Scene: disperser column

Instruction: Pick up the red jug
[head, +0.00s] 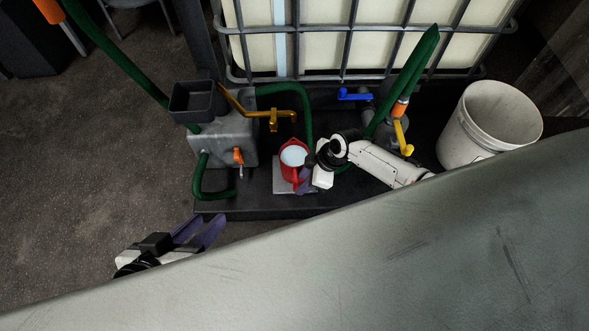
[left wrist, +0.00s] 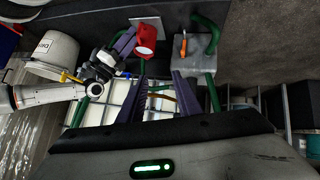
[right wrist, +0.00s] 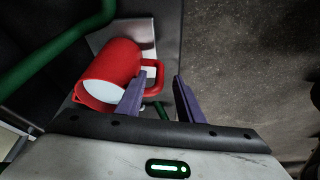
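The red jug (head: 286,172) stands on a small grey plate (head: 281,188) on the dark platform. Its inside looks white or pale. My right gripper (head: 304,181) is beside the jug's right side. In the right wrist view, the jug (right wrist: 122,60) lies left of the open purple fingers (right wrist: 160,100), and its handle (right wrist: 158,70) reaches toward the gap between them. I cannot tell whether the fingers touch it. My left gripper (head: 203,231) is open and empty, low at the left, apart from the jug. The jug also shows in the left wrist view (left wrist: 146,33).
A grey box (head: 222,142) with an orange tap (head: 238,156) stands left of the jug. Green hoses (head: 303,105) run behind it. A white bucket (head: 470,135) stands at the right. A caged tank (head: 345,45) is at the back. Bare floor (head: 90,150) lies left.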

